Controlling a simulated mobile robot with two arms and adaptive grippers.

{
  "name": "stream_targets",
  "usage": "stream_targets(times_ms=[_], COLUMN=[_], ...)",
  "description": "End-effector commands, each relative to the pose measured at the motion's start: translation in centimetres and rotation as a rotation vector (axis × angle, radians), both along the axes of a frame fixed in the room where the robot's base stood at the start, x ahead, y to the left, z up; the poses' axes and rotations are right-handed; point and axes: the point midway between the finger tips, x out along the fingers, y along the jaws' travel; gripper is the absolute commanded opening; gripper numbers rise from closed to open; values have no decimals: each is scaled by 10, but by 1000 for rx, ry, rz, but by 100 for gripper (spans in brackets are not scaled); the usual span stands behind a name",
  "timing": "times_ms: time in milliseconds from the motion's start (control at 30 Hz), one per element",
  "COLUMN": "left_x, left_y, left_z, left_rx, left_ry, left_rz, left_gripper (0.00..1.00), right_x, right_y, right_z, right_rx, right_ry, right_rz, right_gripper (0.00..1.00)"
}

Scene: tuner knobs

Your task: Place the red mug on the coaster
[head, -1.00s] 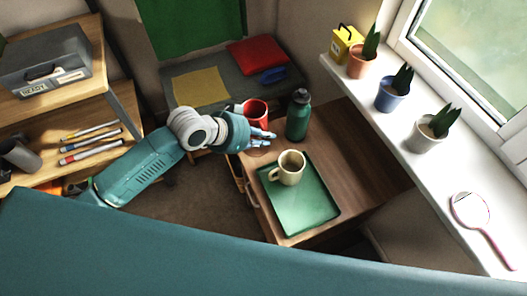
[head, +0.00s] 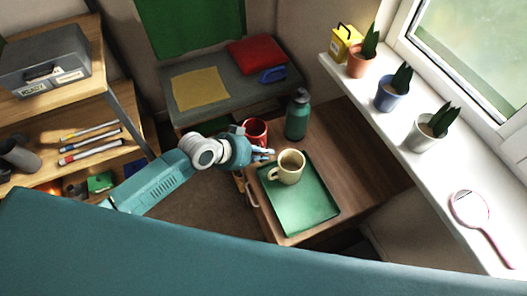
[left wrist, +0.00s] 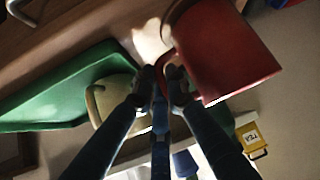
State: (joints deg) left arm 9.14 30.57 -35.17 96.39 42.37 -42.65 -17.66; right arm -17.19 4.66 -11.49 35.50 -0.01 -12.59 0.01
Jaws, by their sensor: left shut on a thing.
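The red mug (head: 256,130) is at the far left corner of the wooden table, left of the green bottle. My left gripper (head: 265,155) is in front of it and partly hides it. In the left wrist view the red mug (left wrist: 228,45) fills the upper right, with its handle between the fingertips of my left gripper (left wrist: 163,90), which is shut on it. Whether the mug's base touches anything is hidden. A brown rounded edge beside the mug in the wrist view may be the coaster, but I cannot tell. My right gripper is out of view.
A green tray (head: 312,218) with a cream mug (head: 292,166) on it is close to my gripper. The green bottle (head: 297,115) stands beside the red mug. Potted plants line the white windowsill (head: 455,160). The table's right side is clear.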

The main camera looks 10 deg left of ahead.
Motion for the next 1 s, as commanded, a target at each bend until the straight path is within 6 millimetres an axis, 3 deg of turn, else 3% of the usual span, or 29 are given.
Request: stream_targets(times_ms=[33, 67, 100, 500, 1000], left_x=[1, 0, 0, -4, -52], left_y=[0, 0, 0, 6, 54], left_z=[0, -1, -1, 6, 74], left_rx=[-1, 0, 0, 2, 3], left_ry=[-5, 0, 0, 0, 0], left_rz=[0, 0, 0, 0, -1], left_gripper=[0, 19, 21, 21, 21], right_x=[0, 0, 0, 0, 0], right_y=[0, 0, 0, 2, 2], right_z=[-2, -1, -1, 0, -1], right_rx=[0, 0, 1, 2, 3], right_ry=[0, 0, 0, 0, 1], right_rz=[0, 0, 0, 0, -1], right_gripper=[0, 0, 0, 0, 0])
